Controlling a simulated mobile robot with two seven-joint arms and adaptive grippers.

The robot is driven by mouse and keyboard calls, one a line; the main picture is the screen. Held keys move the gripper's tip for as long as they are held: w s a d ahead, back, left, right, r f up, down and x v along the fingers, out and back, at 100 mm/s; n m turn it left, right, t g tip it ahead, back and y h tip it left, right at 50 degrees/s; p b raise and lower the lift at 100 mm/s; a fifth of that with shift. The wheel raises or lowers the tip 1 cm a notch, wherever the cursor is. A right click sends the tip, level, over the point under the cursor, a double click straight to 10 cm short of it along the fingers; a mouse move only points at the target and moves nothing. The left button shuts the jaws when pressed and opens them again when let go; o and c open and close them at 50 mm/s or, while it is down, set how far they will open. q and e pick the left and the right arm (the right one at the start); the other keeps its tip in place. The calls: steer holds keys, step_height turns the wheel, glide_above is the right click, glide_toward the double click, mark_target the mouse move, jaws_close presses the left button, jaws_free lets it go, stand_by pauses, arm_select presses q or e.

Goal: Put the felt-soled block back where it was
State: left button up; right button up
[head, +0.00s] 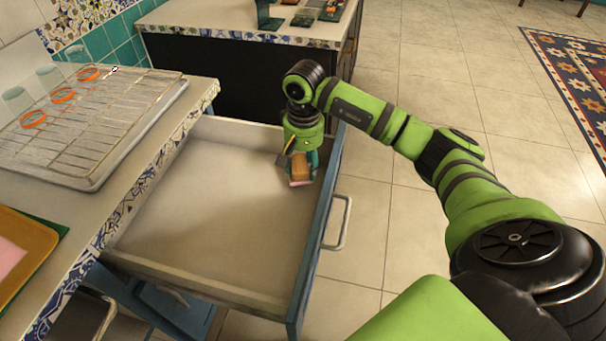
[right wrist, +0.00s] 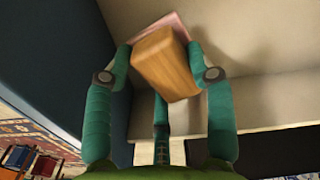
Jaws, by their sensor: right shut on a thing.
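The felt-soled block (head: 301,168) is a small wooden block with a pink sole. It is in my right gripper (head: 300,160), at the far right corner of the open drawer (head: 215,190). In the right wrist view the block (right wrist: 165,65) sits between the teal fingers of my right gripper (right wrist: 165,75), with its pink layer (right wrist: 165,25) on the far side. I cannot tell whether the sole touches the drawer floor. The rest of the drawer looks empty. My left gripper is not in view.
The drawer's blue front (head: 322,220) has a metal handle (head: 340,222). A countertop at left holds a wire rack on a tray (head: 95,180) with orange rings, and a yellow tray (head: 25,240). A dark cabinet (head: 240,80) stands behind.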

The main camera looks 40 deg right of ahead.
mark_target(303, 175)
steer(key=shift+f, duration=1.95)
steer(key=shift+f, duration=0.15)
steer(key=o, duration=1)
step_height(303, 175, up, 12)
steer(key=shift+r, duration=0.15)
